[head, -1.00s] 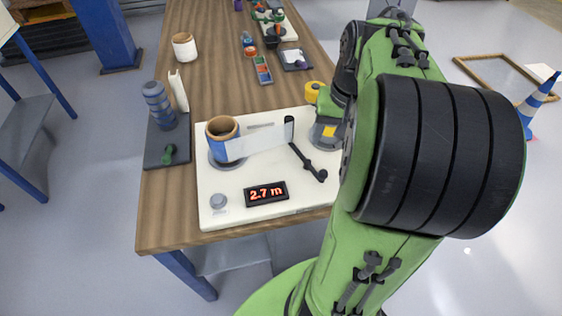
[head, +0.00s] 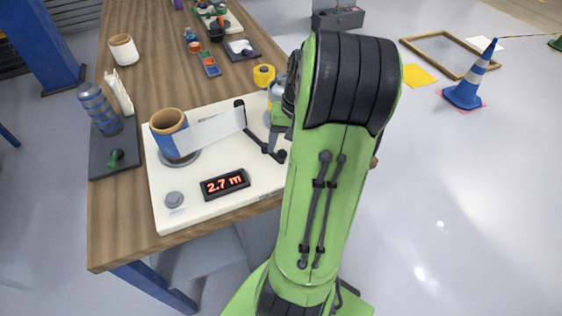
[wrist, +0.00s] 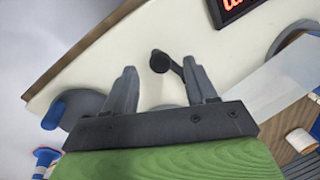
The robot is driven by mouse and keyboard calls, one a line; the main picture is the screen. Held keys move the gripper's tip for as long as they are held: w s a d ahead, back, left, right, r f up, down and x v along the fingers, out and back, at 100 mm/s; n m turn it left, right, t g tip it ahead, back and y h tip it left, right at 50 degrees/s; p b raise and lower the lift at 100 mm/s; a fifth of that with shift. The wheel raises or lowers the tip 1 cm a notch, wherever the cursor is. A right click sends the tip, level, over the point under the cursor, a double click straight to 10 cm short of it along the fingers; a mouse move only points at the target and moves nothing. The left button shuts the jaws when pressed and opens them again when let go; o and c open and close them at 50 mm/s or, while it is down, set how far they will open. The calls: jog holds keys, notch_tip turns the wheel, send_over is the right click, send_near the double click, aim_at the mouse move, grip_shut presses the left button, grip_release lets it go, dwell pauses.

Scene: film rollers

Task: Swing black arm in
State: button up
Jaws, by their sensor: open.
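The black arm (head: 264,146) lies over the white board (head: 215,205), running from near a black upright post (head: 240,112) to a round knob close to my arm. A pale strip of film (head: 210,130) stretches from the blue-wrapped roll (head: 168,122) with a brown core to that post. In the wrist view, my gripper (wrist: 159,65) is open, its two grey fingers apart. The black arm's knob (wrist: 160,61) shows in the gap between the fingertips; I cannot tell whether either finger touches it. In the head view my own arm hides most of my gripper.
A red-lit "2.7 m" display (head: 225,184) and a grey button (head: 174,200) sit on the board's front. A dark tray (head: 115,150) with a blue-grey bottle (head: 98,108) stands left. A yellow roll (head: 264,75) is behind. The floor right is mostly open, with a blue cone (head: 470,82).

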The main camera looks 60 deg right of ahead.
aim_at(283, 151)
jog(key=f, duration=0.1)
jog(key=f+b, duration=0.1)
jog(key=f, duration=0.2)
jog(key=shift+w+a+f, duration=0.25)
jog(key=shift+w+f, duration=0.1)
jog(key=shift+w, duration=0.05)
jog(key=shift+r, duration=0.1)
grip_shut()
